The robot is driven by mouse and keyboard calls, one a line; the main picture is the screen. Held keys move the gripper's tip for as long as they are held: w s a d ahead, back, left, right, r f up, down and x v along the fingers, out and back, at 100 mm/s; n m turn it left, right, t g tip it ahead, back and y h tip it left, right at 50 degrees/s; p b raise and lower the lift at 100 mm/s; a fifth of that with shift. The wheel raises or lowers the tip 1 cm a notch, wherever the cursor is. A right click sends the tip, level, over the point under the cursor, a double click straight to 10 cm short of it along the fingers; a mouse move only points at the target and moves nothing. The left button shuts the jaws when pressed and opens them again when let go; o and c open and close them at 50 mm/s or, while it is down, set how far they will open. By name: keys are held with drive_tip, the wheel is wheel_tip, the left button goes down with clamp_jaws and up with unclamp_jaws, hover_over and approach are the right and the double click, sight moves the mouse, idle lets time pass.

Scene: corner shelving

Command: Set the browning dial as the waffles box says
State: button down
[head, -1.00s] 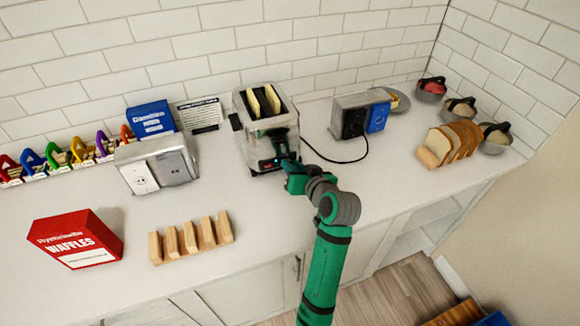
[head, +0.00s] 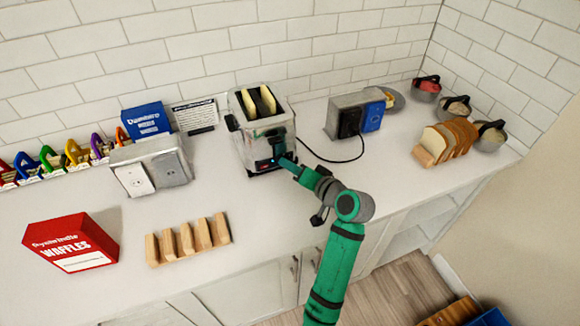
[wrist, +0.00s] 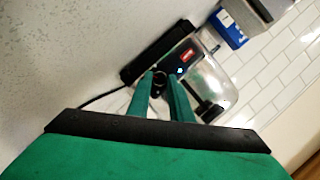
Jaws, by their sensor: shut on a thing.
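The steel toaster (head: 247,143) stands near the wall with two pale slices (head: 258,101) in its slots. Its dark control panel faces the counter front; in the wrist view the toaster (wrist: 212,82) shows a red label and a small blue light. My gripper (head: 283,160) is at this panel. In the wrist view its two green fingers (wrist: 160,80) are closed around a small dark round dial (wrist: 158,88). The dial's marks and setting cannot be read. The red waffles box (head: 72,243) stands at front left; its small lower print is too small to read.
A wooden rack (head: 189,241) lies right of the waffles box. A double outlet box (head: 152,167), a blue box (head: 147,120) and a text card (head: 195,114) are left of the toaster. A black cord runs to another outlet box (head: 348,116). Sliced bread (head: 447,142) is at right.

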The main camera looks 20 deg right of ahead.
drive_tip(key=shift+s+d+f, duration=0.1)
drive_tip(key=c, duration=1.6)
unclamp_jaws()
drive_tip(key=shift+s+d+r, duration=0.1)
drive_tip(key=shift+s+r, duration=0.1)
drive_tip(key=shift+s, duration=0.1)
drive_tip(key=v, duration=1)
drive_tip(key=shift+a, duration=0.2)
